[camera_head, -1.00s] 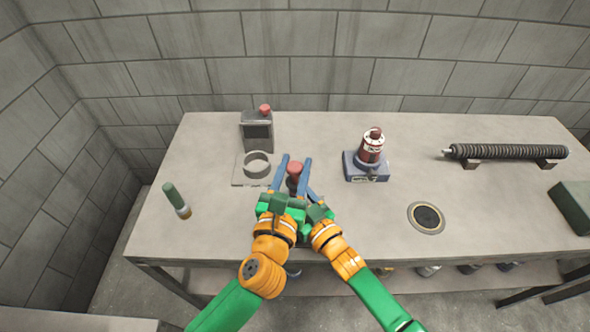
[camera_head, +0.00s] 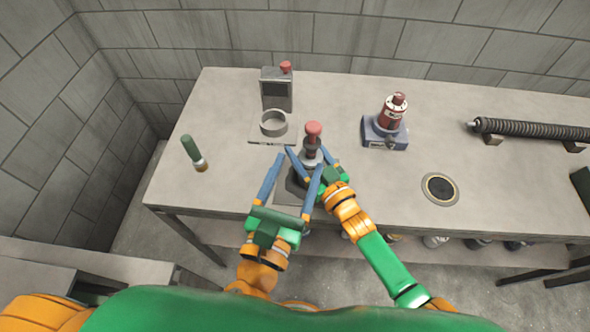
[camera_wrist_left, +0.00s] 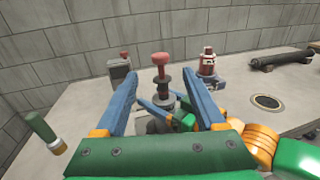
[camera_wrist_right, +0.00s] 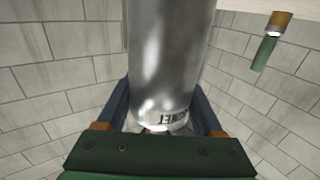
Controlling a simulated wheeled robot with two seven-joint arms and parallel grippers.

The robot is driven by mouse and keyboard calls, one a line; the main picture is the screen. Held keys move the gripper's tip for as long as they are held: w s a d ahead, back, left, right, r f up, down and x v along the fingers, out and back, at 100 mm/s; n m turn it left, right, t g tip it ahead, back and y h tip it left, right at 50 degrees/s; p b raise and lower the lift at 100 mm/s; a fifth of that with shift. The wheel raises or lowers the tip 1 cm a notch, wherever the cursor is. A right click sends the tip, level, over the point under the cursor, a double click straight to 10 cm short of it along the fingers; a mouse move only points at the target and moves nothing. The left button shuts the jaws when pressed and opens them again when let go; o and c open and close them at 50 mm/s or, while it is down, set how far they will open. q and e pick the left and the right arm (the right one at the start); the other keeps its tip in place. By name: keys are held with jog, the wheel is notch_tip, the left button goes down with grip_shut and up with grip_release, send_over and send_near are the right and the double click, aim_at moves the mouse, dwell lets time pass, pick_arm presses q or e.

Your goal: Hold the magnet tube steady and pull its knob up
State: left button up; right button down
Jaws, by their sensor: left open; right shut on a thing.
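The magnet tube (camera_head: 311,158) stands upright near the table's front edge, with a red knob (camera_head: 313,130) on top. In the right wrist view its silver body (camera_wrist_right: 170,60) fills the space between the fingers, with printed letters on it. My right gripper (camera_head: 318,172) is shut on the tube from the right. My left gripper (camera_head: 290,168) is open, its blue fingers spread, behind and left of the tube. In the left wrist view the knob (camera_wrist_left: 161,60) shows between the left fingers, beyond them and untouched.
A grey device with a ring (camera_head: 273,122) stands behind left. A green-handled tool (camera_head: 193,152) stands at the left. A red and blue unit (camera_head: 388,125) stands right, with a round plate (camera_head: 440,188) in front and a ribbed rod (camera_head: 528,130) beyond.

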pick_arm(q)
jog(key=shift+s+a, duration=0.15)
jog(key=shift+s, duration=0.4)
